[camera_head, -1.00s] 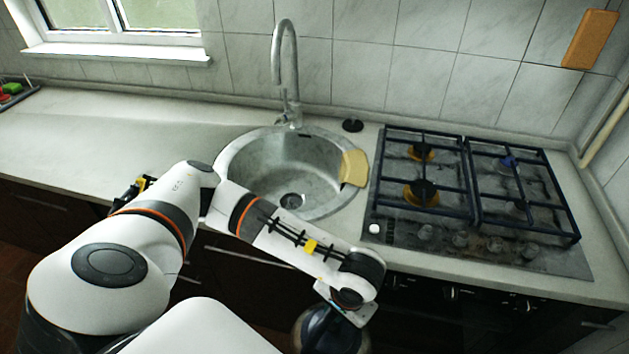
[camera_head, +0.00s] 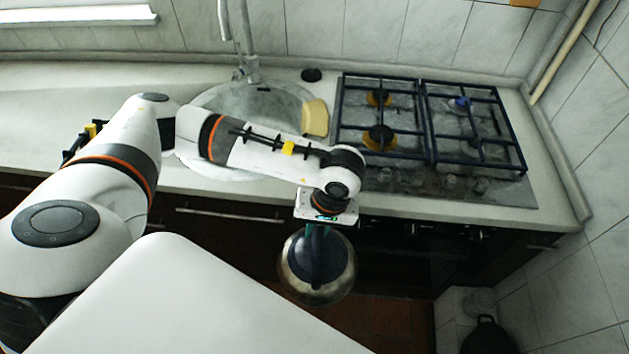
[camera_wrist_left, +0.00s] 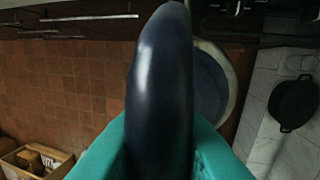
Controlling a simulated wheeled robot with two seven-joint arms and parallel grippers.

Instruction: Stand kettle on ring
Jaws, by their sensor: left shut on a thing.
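The kettle (camera_head: 342,268) has a steel-coloured body and a dark blue top and handle. It hangs below my left wrist, in front of the counter's front edge and over the floor. My left gripper (camera_head: 318,230) is shut on the kettle's handle. In the left wrist view the dark handle (camera_wrist_left: 160,75) runs between the teal fingers, with part of the round kettle body (camera_wrist_left: 212,85) behind it. The stove's rings stand behind and to the right of the kettle. The front left ring (camera_head: 379,138) and back left ring (camera_head: 379,98) have yellowish bases. My right gripper is not in view.
The hob grate (camera_head: 427,125) stands above the counter (camera_head: 50,90). The sink and tap (camera_head: 248,65) are left of it, with a yellow sponge-like block (camera_head: 315,118) on the sink rim. A dark pot (camera_head: 487,338) stands low at the right.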

